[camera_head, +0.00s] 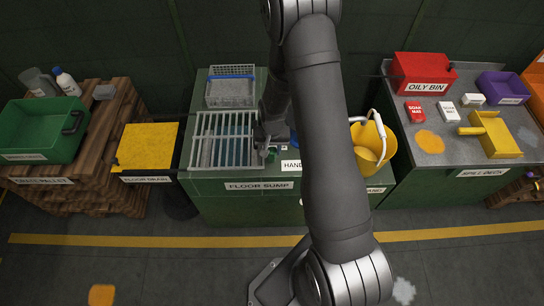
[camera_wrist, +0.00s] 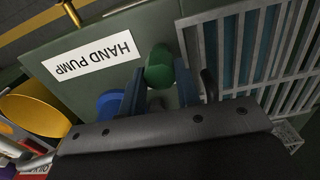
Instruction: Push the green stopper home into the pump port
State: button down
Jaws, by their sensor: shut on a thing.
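The green stopper (camera_wrist: 159,66) sits between the two fingers of my gripper (camera_wrist: 160,82) in the wrist view, with its rounded end showing past the fingertips. My gripper is shut on it. In the head view my gripper (camera_head: 265,145) is at the right edge of the floor sump grate, and a small bit of the green stopper (camera_head: 271,155) shows beside it. The HAND PUMP label (camera_wrist: 95,55) lies on the green top left of the stopper in the wrist view. I cannot make out the pump port, nor whether the stopper touches it.
The barred grate (camera_head: 222,139) is close beside my gripper. A blue part (camera_wrist: 110,101) is near the left finger. A yellow bucket (camera_head: 366,137) stands to the right behind my arm. A wire basket (camera_head: 231,88) stands behind the grate. The SPILL DECK bench (camera_head: 455,160) is farther right.

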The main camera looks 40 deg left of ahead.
aim_at(272, 150)
jog(key=shift+r, duration=3.45)
jog(key=w+a+r, duration=0.1)
jog(key=w+a, duration=0.2)
jog(key=w, duration=0.6)
jog(key=w+a+r, duration=0.2)
jog(key=w+a, duration=0.1)
jog(key=w, duration=0.5)
jog(key=w+a+r, duration=0.2)
jog(key=w+a, duration=0.1)
jog(key=w, duration=0.6)
jog(key=shift+w+a, duration=0.35)
jog(key=shift+a, duration=0.05)
jog(key=shift+f, duration=2.9)
